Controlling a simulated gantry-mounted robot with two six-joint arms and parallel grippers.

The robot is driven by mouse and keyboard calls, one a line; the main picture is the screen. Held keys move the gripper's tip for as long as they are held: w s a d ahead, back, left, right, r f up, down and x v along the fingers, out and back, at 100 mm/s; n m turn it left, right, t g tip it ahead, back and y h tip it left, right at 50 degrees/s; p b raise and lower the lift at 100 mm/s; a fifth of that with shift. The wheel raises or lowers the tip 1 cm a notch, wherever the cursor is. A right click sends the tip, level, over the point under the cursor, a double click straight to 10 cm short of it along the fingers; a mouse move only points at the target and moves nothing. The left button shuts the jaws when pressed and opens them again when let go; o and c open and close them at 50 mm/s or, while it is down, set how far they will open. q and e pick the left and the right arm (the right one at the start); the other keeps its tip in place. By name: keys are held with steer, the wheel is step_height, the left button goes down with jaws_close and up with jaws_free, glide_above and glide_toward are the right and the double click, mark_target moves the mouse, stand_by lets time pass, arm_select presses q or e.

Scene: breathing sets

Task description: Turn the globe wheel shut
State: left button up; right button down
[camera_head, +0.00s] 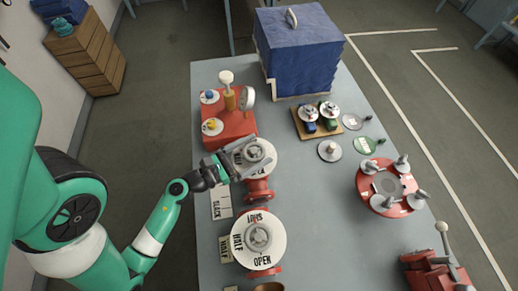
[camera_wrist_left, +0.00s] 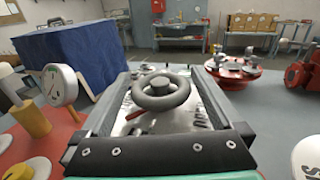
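Two grey hand wheels on white round dials stand on red valve bodies. The far wheel (camera_head: 256,151) is by my left gripper (camera_head: 249,157); the near wheel (camera_head: 258,238) has a dial lettered SHUT, HALF and OPEN. No label I can read says which is the globe valve. In the left wrist view, a dark round wheel (camera_wrist_left: 163,90) with a red pointer lies between my left gripper's spread fingers (camera_wrist_left: 165,85). Gaps show on both sides of it. The fingers hide part of the far dial. My right gripper is in neither view.
A red block (camera_head: 229,128) with a gauge and knobs stands beyond the far valve. A blue-covered box (camera_head: 298,50) is at the back. A red round fixture (camera_head: 387,187) and red vise-like tool (camera_head: 435,270) are right. Cards marked SLACK (camera_head: 221,203) and HALF (camera_head: 225,249) lie left.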

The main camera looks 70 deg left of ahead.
arm_select(q)
steer(key=c, duration=1.1)
steer(key=shift+a+m+h, duration=0.1)
steer(key=shift+m+h, duration=0.2)
steer(key=shift+h, duration=0.1)
steer(key=m+h, duration=0.1)
steer(key=h, duration=0.1)
steer(key=shift+m+h, duration=0.3)
steer(key=shift+m, duration=0.1)
steer(key=m+h+b, duration=0.2)
steer(key=h, duration=0.2)
steer(key=shift+f+m, duration=0.1)
steer(key=shift+m, duration=0.2)
steer(key=m+g+h+b, duration=0.1)
steer(key=m+h+b, duration=0.1)
steer(key=h, duration=0.1)
steer(key=m+g+h+b, duration=0.1)
steer(key=m+h+b, duration=0.1)
steer(key=h+b, duration=0.1)
steer(key=shift+f+m+g+h, duration=0.1)
steer(key=shift+m+g+h, duration=0.2)
steer(key=shift+g+h, duration=0.15)
steer(key=shift+d+r+m+g+h+b, duration=0.2)
steer(key=shift+m+g+h+b, duration=0.5)
steer(key=shift+h+b, duration=0.25)
steer(key=shift+s, duration=0.1)
